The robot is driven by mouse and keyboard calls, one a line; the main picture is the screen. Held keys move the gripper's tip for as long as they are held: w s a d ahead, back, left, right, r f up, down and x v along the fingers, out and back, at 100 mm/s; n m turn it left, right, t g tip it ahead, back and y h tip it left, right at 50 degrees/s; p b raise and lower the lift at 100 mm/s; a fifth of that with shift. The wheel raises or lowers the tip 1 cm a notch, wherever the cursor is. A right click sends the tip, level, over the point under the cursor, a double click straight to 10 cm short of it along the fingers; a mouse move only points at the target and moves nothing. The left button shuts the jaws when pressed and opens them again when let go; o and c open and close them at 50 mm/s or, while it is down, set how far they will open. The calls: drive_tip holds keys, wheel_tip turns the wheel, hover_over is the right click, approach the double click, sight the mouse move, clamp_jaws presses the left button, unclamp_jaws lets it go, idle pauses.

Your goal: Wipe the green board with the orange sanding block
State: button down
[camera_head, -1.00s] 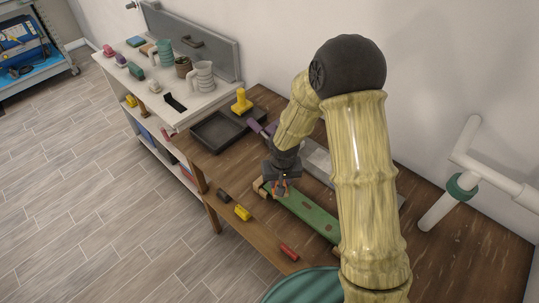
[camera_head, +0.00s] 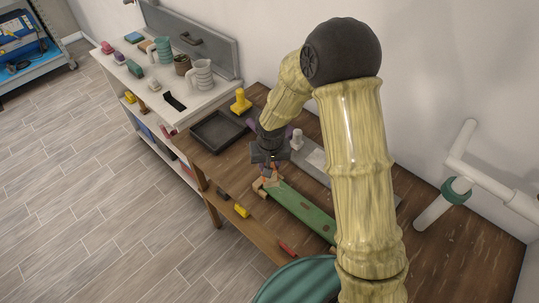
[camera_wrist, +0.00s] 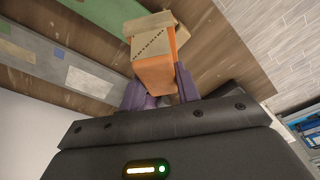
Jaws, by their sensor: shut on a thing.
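The green board (camera_head: 303,212) lies lengthwise on the brown workbench, with tan pieces at its ends. My gripper (camera_head: 269,168) is over the board's far left end. In the wrist view its purple fingers (camera_wrist: 160,92) are shut on the orange sanding block (camera_wrist: 155,72), which has a tan face with a dotted line. The block covers part of the board's end in that view, where the green surface (camera_wrist: 92,12) shows at the top. I cannot tell whether the block touches the board. My arm hides the board's near right end.
A dark tray (camera_head: 217,132) and a yellow-handled tool (camera_head: 241,101) stand left of my gripper. A grey strip (camera_head: 318,158) lies behind the board. A white pipe (camera_head: 445,205) rises at right.

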drive_tip(key=shift+s+d+r+p, duration=0.15)
drive_tip(key=shift+r+p, duration=0.4)
drive_tip(key=shift+r, duration=0.6)
drive_tip(key=shift+f, duration=0.1)
